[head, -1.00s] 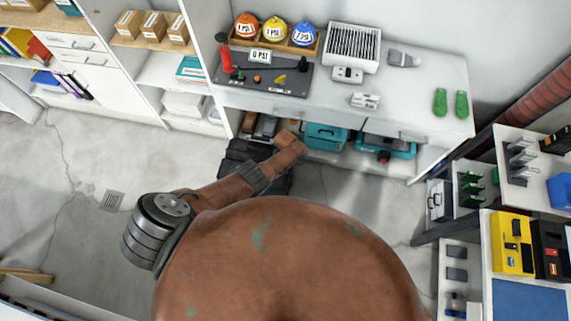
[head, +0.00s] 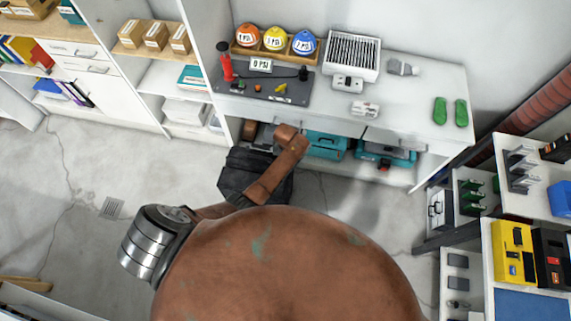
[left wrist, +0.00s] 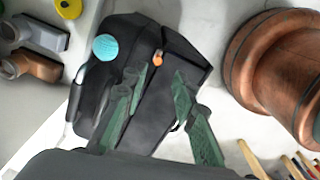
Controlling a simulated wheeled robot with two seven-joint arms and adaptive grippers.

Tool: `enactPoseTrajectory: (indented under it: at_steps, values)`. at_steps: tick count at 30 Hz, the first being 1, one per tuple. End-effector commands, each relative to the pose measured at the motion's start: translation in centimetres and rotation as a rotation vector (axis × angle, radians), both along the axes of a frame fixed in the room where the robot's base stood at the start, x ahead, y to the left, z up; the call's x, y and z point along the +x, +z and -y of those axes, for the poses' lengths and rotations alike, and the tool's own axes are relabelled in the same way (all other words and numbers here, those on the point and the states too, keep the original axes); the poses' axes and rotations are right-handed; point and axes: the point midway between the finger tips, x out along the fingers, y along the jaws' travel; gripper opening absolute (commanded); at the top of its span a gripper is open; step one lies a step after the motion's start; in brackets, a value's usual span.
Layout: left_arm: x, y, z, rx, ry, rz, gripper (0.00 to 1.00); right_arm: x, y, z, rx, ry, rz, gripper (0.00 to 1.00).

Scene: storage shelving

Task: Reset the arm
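My left arm (head: 275,178) reaches forward from the left in the head view, bent over a black bag (head: 237,175) on the floor before the white workbench. Its gripper is hidden in that view. In the left wrist view my left gripper (left wrist: 162,75) shows two green fingers with a gap between them, and nothing is visibly held. The black bag (left wrist: 150,110) lies behind the fingers there, with a turquoise round patch and a small orange piece. My right gripper is in neither view.
The workbench (head: 420,85) carries orange, yellow and blue helmets (head: 276,39), with turquoise toolboxes (head: 326,143) on its lower shelf. White shelving stands at left. A rack with a yellow case (head: 512,247) stands at right. The floor at left (head: 100,165) is clear.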

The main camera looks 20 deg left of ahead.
Motion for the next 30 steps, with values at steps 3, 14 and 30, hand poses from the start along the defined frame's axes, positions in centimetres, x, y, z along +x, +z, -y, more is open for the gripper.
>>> enactPoseTrajectory:
  at_steps: [3, 14, 30]
  values:
    - [-0.1, 0.7, 0.0, -0.001, 0.002, -0.002, 0.26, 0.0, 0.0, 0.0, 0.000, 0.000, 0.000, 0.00]
    - [-0.1, 0.9, -0.1, -0.001, 0.001, -0.002, 0.26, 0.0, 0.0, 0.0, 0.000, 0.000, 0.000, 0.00]
    - [-4.4, 0.9, -2.6, 0.004, -0.285, 0.044, 0.26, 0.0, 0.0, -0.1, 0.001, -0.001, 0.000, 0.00]
